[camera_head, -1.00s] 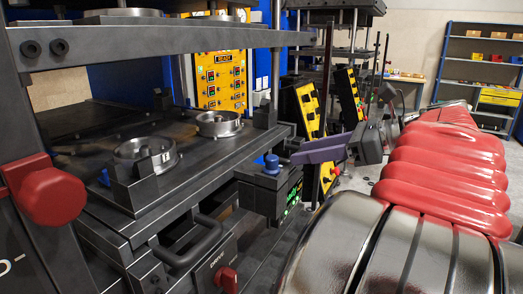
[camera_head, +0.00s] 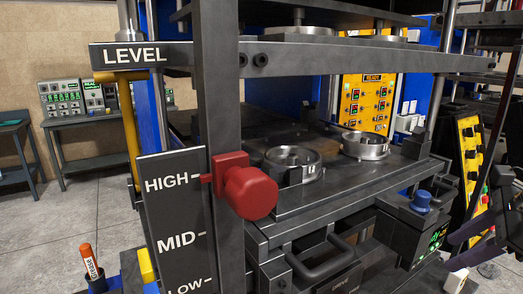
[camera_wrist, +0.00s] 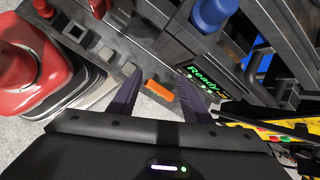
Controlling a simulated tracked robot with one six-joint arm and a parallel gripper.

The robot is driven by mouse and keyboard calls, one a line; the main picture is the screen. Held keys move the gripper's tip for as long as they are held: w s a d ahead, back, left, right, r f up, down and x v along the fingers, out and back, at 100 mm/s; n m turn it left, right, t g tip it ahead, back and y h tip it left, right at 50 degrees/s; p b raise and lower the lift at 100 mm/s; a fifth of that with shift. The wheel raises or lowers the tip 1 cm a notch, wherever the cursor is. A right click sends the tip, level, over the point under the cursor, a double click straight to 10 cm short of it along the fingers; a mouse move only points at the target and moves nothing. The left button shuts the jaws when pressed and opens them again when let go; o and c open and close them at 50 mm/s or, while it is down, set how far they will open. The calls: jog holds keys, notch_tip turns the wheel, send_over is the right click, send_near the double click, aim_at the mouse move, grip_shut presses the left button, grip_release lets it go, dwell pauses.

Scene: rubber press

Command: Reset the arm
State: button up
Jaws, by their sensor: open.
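My gripper (camera_wrist: 160,98) shows in the wrist view with its two dark purple fingers spread apart and nothing gripped. It points at the front of the press, near the green-lit "Ready" display box (camera_wrist: 205,73). A small orange piece (camera_wrist: 158,90) shows between the fingers, on or beyond the press front; how far off it is I cannot tell. In the head view only part of my gripper (camera_head: 470,227) shows at the right edge, beside the press. The rest of my arm is mostly out of the head view.
The press (camera_head: 330,190) fills the middle, with round metal moulds (camera_head: 365,145) on its bed. A red knob (camera_head: 250,192) sits at HIGH on the level scale (camera_head: 174,215). A blue button (camera_head: 421,201) and a drawer handle (camera_head: 325,265) jut out in front. Open floor lies left.

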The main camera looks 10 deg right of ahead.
jog(key=d+n+g+h, duration=0.4)
jog(key=d+n+h, duration=0.2)
jog(key=n, duration=0.1)
jog(key=w+d+r+n+h, duration=0.3)
jog(key=w+r+n+h, duration=0.15)
jog(key=r+n, duration=0.2)
jog(key=s+a+r+n+t+h, duration=0.1)
jog(key=a+r+n+t, duration=0.15)
jog(key=a+n, duration=0.45)
jog(key=s+a+r+n+t+h, duration=0.15)
jog(key=a+r+n, duration=0.25)
jog(key=a, duration=0.4)
jog(key=s+a+f+n+y, duration=0.2)
jog(key=a+f+y, duration=0.9)
jog(key=a+f, duration=1.4)
jog(key=shift+s+a, duration=0.25)
jog(key=shift+s, duration=0.55)
